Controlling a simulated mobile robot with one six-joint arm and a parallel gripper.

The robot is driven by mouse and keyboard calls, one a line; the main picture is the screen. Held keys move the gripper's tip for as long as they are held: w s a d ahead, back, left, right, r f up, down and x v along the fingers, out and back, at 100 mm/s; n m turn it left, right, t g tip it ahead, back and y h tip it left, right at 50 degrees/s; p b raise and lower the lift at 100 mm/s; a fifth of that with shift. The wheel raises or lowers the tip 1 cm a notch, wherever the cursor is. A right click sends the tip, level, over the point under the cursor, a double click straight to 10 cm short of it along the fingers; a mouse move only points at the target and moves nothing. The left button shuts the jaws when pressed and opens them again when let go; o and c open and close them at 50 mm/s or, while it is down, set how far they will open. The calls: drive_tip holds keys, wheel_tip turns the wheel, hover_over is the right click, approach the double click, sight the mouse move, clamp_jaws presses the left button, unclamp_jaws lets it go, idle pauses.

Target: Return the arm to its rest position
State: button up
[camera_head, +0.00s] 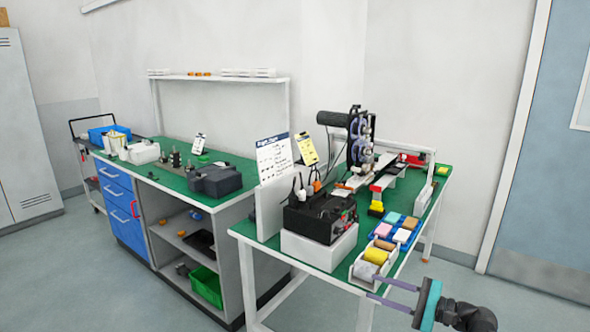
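My gripper (377,286) is at the lower right, beyond a teal ring and my black wrist. Its two slim grey-purple fingers point left and stand apart, with nothing visible between them. The fingertips appear at the near right edge of the green-topped table (262,239), close to a white tray (362,272). I cannot tell whether they touch the tray or are in front of it. Most of my arm is out of the picture.
The tray holds a grey item and a yellow item (376,255). A blue tray (381,235) with coloured blocks lies behind it. A black machine (321,215) on a white box (318,249) stands left.

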drive_tip(key=s+a+f+n+g+h, duration=0.1)
drive_tip(key=s+a+f+g, duration=0.35)
drive_tip(key=a+f, duration=0.6)
drive_tip(key=s+a+f+n+g+h, duration=0.1)
drive_tip(key=s+a+f+g, duration=0.2)
drive_tip(key=s+a+f, duration=0.75)
wheel_tip(320, 180, down, 12)
drive_tip(key=s+f+n+g+h, duration=0.1)
drive_tip(key=s+g+h, duration=0.1)
drive_tip(key=g, duration=0.1)
drive_tip(key=s+d+f+n+g+h, duration=0.2)
drive_tip(key=s+f+n+h, duration=0.1)
drive_tip(key=s+f, duration=0.4)
drive_tip(key=s+d+f+n+g+h, duration=0.2)
drive_tip(key=s+d+f+n+h, duration=0.1)
drive_tip(key=s+f, duration=0.4)
drive_tip(key=s+d+f+n+h, duration=0.1)
drive_tip(key=d+n+h, duration=0.1)
drive_tip(key=d, duration=0.3)
drive_tip(key=s+d+f+n+h, duration=0.1)
drive_tip(key=d+f+n+h, duration=0.1)
drive_tip(key=d, duration=0.3)
drive_tip(key=shift+s+f+n+h+p, duration=0.3)
drive_tip(key=shift+s+n+h+p, duration=0.1)
drive_tip(key=shift+n+h, duration=0.4)
